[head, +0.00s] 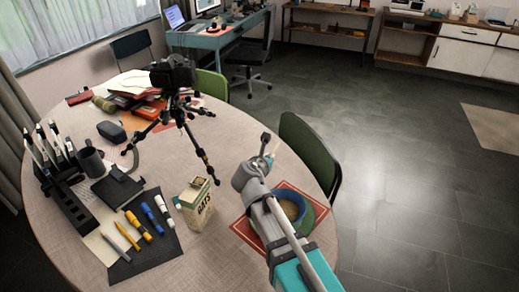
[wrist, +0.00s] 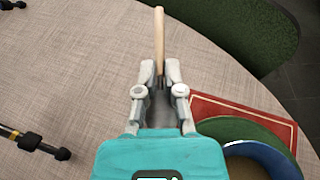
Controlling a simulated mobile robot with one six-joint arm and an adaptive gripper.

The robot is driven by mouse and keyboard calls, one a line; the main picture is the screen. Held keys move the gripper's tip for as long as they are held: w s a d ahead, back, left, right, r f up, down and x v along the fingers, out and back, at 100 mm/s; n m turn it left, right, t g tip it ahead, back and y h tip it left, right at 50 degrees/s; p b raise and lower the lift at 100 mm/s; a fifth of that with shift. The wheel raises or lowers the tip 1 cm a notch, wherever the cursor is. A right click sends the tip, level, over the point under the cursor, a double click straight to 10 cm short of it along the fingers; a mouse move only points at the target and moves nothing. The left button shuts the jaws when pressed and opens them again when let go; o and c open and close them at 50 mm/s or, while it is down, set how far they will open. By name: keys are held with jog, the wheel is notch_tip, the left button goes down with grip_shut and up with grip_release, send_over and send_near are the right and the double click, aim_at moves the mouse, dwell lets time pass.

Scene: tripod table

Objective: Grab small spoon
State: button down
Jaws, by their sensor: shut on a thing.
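The small spoon, a thin light wooden stick in the wrist view (wrist: 159,38), points up and away from between my fingertips. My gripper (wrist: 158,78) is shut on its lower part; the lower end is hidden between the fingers. In the head view my gripper (head: 268,157) is above the right side of the round table, and only a small pale bit of the spoon (head: 275,148) shows. I cannot tell how high it is above the table.
An oats carton (head: 195,204), black tripod (head: 190,110) and markers (head: 134,219) stand or lie leftward. A green chair (head: 308,150) borders the table's right edge.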

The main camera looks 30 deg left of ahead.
jog(key=shift+s+d+r+p, duration=0.25)
jog(key=shift+s+d+r, duration=0.1)
jog(key=shift+d, duration=0.3)
jog(key=shift+s+d+r+p, duration=0.2)
jog(key=shift+s+d+r, duration=0.15)
jog(key=shift+d, duration=0.3)
jog(key=shift+s+d+r+p, duration=0.25)
jog(key=shift+s+d, duration=0.15)
jog(key=shift+d, duration=0.25)
